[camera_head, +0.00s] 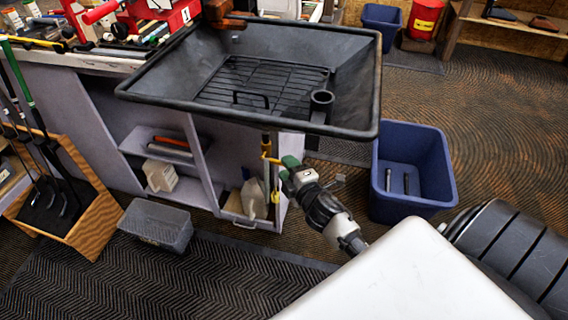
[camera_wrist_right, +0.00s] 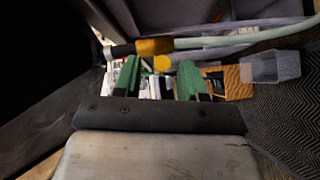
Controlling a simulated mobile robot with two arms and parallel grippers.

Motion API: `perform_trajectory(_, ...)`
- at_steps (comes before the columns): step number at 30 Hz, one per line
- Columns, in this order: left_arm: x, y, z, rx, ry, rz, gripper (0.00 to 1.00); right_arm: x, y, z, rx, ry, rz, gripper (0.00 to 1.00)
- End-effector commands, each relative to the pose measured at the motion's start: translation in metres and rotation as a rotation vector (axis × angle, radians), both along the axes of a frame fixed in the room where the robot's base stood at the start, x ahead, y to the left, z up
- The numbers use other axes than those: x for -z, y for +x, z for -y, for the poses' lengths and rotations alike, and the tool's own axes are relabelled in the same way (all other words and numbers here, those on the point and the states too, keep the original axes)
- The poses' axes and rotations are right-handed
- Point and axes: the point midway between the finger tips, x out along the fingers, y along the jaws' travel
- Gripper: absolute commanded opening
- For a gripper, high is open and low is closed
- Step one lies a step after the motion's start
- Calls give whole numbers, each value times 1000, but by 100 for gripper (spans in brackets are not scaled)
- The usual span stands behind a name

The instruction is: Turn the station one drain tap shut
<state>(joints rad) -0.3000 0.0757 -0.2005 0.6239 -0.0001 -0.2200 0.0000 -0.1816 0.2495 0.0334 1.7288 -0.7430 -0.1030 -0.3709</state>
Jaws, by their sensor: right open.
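The drain tap (camera_head: 266,146) is a yellow-orange fitting on a pipe hanging below the front right of the black basin (camera_head: 345,85). My right gripper (camera_head: 287,163), with green fingertips, is just right of the tap in the head view. In the right wrist view the gripper (camera_wrist_right: 158,82) is open. The tap body (camera_wrist_right: 155,46) lies just beyond the fingertips, with a round yellow end (camera_wrist_right: 162,63) showing between the two fingers. I cannot tell whether a finger touches it. The handle's exact angle is unclear. My left gripper is not in view.
A grey cabinet (camera_head: 95,120) with jugs on its shelves stands under the basin. A blue bin (camera_head: 430,150) is to the right. A clear grey box (camera_head: 157,224) and a wooden club rack (camera_head: 90,225) are on the left. Patterned floor is open at the right.

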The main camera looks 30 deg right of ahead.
Motion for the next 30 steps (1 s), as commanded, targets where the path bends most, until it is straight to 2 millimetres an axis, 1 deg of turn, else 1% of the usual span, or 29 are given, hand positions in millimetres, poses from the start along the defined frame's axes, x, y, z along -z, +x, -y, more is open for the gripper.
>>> perform_trajectory(1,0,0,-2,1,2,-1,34,0,8,1,0,0,1,41)
perform_trajectory(3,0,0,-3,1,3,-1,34,1,14,1,0,0,1,41)
perform_trajectory(6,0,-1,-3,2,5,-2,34,2,21,2,0,0,0,41)
perform_trajectory(15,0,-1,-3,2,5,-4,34,2,22,2,0,0,-1,41)
perform_trajectory(17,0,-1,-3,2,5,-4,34,2,22,2,0,0,-1,34)
perform_trajectory(22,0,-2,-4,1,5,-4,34,2,22,2,0,0,-1,8)
perform_trajectory(24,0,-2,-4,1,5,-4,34,2,22,2,0,0,-1,0)
perform_trajectory(30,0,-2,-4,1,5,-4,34,2,22,2,0,0,-1,0)
